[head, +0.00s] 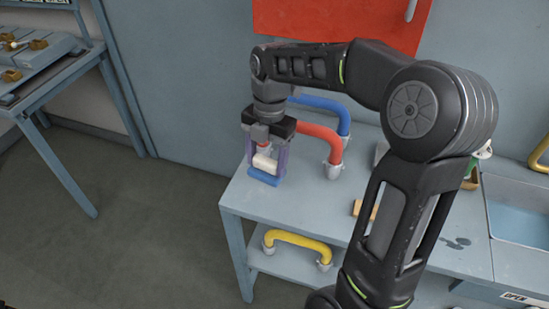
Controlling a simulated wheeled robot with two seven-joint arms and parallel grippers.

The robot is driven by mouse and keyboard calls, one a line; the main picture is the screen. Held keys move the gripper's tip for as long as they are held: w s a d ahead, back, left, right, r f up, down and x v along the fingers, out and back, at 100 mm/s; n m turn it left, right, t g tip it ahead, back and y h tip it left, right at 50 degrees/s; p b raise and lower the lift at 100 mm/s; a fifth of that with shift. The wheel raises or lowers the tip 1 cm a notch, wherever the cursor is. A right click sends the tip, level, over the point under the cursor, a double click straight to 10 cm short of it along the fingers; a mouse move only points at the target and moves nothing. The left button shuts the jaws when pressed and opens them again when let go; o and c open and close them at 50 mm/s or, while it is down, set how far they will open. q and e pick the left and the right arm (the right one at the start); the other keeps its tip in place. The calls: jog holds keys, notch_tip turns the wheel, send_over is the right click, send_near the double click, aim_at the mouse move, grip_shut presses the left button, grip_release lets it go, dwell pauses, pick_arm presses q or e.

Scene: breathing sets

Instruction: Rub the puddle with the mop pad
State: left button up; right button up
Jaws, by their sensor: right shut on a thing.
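I cannot tell whether the pad touches the tabletop. The puddle (457,243) is a small dark patch on the table's right part, beside my right forearm and well away from the pad. My left gripper is out of view.
A red-orange handle (321,133) and a blue handle (325,104) stand close right of the pad. A wooden block (358,209) lies mid-table, partly behind my arm. A blue basin (522,210) is at right. A yellow handle (298,240) sits on the lower shelf.

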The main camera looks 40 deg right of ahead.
jog(key=w+a+f+m+t, duration=0.1)
jog(key=w+a+f+m, duration=0.2)
jog(key=m, duration=0.8)
jog(key=w+a+f+m+t+h, duration=0.1)
jog(key=w+a+f+m, duration=0.2)
jog(key=w+a+m, duration=0.3)
jog(key=a+m, duration=0.2)
jog(key=m, duration=0.3)
jog(key=shift+w+a+m, duration=0.25)
jog(key=shift+a+m, duration=0.05)
jog(key=shift+m, duration=0.1)
